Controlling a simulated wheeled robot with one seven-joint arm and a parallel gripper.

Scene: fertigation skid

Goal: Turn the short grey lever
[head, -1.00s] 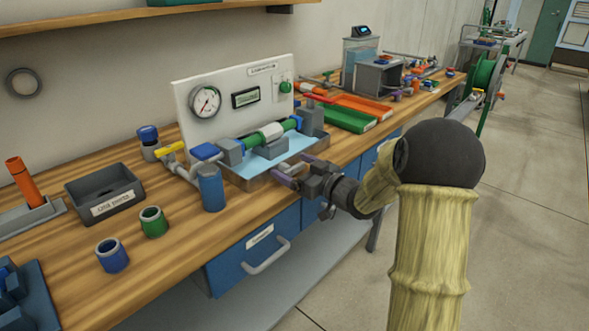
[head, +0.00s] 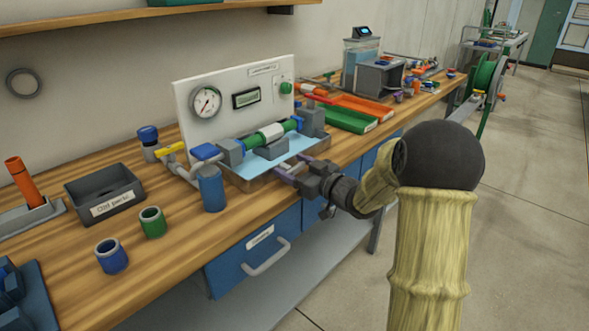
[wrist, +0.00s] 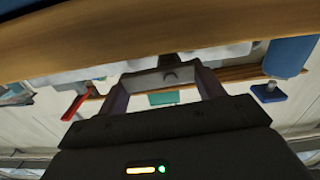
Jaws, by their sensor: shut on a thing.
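My gripper (head: 286,173) is at the front edge of the steel tray (head: 243,184) under the green pipe (head: 249,140). In the wrist view my gripper (wrist: 163,82) has its two purple fingers on either side of a grey piece (wrist: 150,77) with a round knob. This looks like the short grey lever, and the fingers are shut on it. In the head view the lever is hidden behind the fingers or too small to tell. The white panel behind carries a round gauge (head: 206,102) and a small display (head: 246,98).
A blue handle (head: 206,151) above a blue cylinder (head: 212,190) and a yellow handle (head: 171,148) stand left of the tray. Blue and green cups (head: 152,222) and a dark bin (head: 104,192) are farther left. A blue drawer (head: 242,268) is below the bench edge.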

